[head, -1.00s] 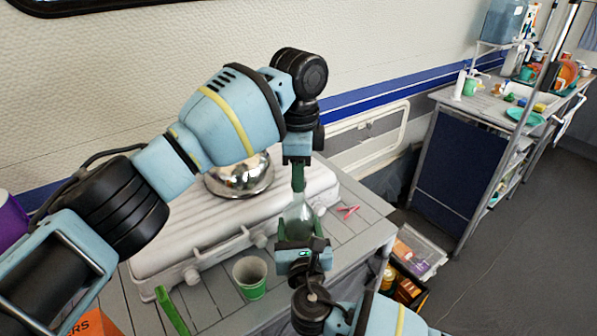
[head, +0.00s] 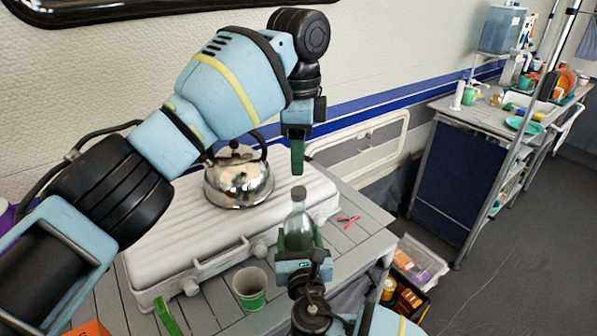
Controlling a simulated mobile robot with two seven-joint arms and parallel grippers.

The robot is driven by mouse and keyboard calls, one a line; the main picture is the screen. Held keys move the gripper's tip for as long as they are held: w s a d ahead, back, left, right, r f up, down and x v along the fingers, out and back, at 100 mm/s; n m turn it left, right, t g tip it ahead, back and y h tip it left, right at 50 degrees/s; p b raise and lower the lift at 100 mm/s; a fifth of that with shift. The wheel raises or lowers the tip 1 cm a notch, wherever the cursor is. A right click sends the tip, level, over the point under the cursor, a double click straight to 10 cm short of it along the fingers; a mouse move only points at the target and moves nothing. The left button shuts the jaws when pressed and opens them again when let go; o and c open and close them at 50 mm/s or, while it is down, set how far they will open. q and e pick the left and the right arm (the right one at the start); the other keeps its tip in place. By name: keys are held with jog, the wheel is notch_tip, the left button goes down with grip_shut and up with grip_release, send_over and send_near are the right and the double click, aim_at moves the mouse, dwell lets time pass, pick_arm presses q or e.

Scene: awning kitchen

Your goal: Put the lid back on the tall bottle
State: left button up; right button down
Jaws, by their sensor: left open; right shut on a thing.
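The tall bottle (head: 297,227) is clear glass and stands upright above the table's front part. A grey lid (head: 299,192) shows at the top of its neck, looking level. My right gripper (head: 302,250) is shut on the lower part of the bottle, and its body hides the bottle's base. My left gripper (head: 297,160) is open and points down just above the lid, with a small gap between them. Its green fingers overlap from this angle, and nothing shows between them.
A shiny kettle (head: 238,180) stands on a white ribbed case (head: 180,238) behind the bottle. A green-and-white cup (head: 250,286) stands on the table at front left. A red-pink item (head: 348,221) lies right of the bottle. A crate (head: 420,265) is below the table's right edge.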

aim_at(300, 247)
pick_arm(q)
notch_tip(300, 247, up, 5)
jog(key=shift+f, duration=0.2)
pick_arm(e)
jog(key=shift+c, duration=1.8)
grip_release()
jog(key=s, duration=0.7)
jog(key=shift+s+d, duration=0.4)
pick_arm(q)
jog(key=shift+s+r, duration=0.2)
jog(key=shift+r, duration=0.65)
